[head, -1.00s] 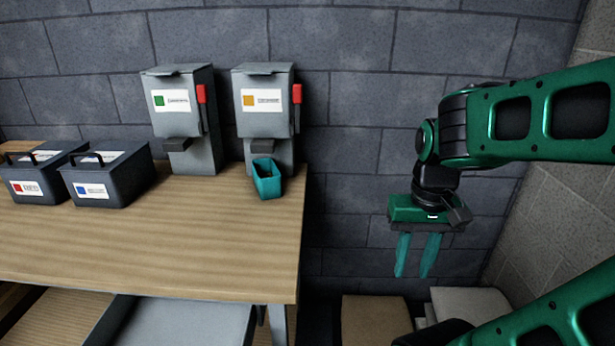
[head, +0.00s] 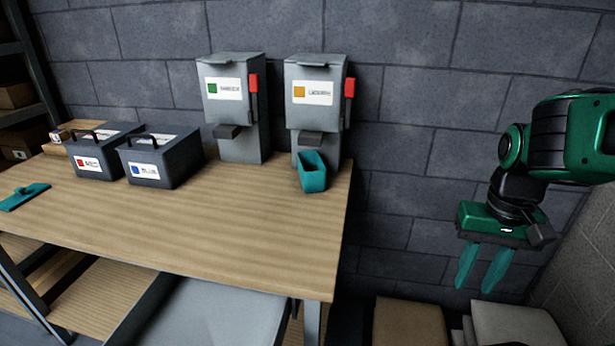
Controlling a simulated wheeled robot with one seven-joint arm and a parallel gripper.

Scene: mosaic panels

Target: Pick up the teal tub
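The teal tub (head: 313,178) is a small open-topped container. It stands on the wooden table (head: 170,231) near its right end, below the spout of the dispenser with the yellow-marked label (head: 318,92). My gripper (head: 481,283) hangs in the air to the right of the table, fingers pointing down. Its two teal fingers are apart with nothing between them. The gripper is well clear of the tub, with the table's right edge between them.
A second dispenser (head: 233,104) with a green-marked label stands left of the first. Two dark boxes with handles, red-marked (head: 90,163) and blue-marked (head: 147,170), stand further left. A teal flat tool (head: 24,196) lies at the far left. Cardboard boxes (head: 410,322) sit low at right. The table's front is clear.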

